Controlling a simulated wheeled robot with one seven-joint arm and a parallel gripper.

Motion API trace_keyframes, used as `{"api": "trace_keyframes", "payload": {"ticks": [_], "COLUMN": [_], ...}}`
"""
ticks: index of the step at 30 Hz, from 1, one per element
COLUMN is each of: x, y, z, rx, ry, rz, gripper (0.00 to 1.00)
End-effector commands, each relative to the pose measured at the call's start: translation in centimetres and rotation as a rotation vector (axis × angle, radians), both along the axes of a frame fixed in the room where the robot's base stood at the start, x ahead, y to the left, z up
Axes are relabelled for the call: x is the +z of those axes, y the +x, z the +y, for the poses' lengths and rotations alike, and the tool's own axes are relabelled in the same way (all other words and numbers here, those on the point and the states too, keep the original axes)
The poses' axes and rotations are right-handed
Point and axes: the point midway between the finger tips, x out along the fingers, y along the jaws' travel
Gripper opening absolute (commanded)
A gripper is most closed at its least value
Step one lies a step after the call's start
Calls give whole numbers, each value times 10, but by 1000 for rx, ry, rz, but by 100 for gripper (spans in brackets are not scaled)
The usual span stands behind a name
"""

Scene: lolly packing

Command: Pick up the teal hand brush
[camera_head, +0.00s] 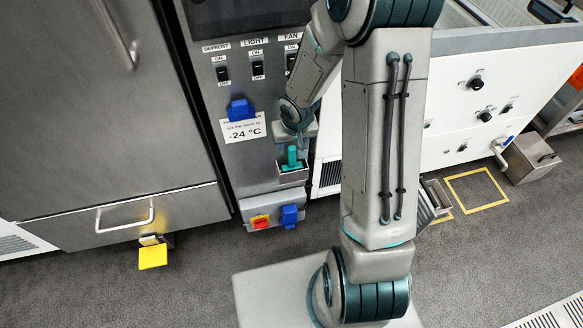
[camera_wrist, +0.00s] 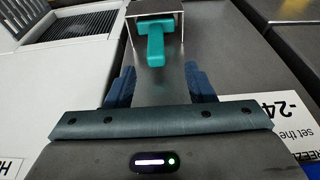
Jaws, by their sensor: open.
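The teal hand brush (camera_head: 292,158) sits in a small metal holder (camera_head: 293,175) on the front of the grey control panel, below the -24 °C label. In the wrist view the brush (camera_wrist: 155,47) is T-shaped, with its handle pointing toward my gripper. My gripper (camera_wrist: 160,71) is open, with one blue finger on each side and nothing between them. The brush lies just beyond the fingertips, roughly centred between them, and appears apart from them. In the head view my gripper is right above the brush, and its fingers are hard to make out.
The control panel (camera_head: 221,110) carries switches and a blue latch (camera_head: 240,110). Below the holder is a box with a red switch (camera_head: 261,222) and a blue part. A white cabinet (camera_head: 470,115) stands at the right. A yellow pedal (camera_head: 152,257) sticks out at the lower left.

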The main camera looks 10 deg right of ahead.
Motion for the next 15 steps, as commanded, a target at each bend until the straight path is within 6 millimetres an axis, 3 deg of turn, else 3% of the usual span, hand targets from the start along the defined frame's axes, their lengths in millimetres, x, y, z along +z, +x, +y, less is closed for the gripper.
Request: {"api": "trace_keyframes", "payload": {"ticks": [1,3,11,15], "x": [-14,-24,-41,-61], "y": [2,6,11,17], "z": [1,1,-1,-5], "rx": [4,3,2,1], "ry": [-1,-1,-1,-2], "rz": [3,1,1,3], "gripper": [49,49,49,49]}}
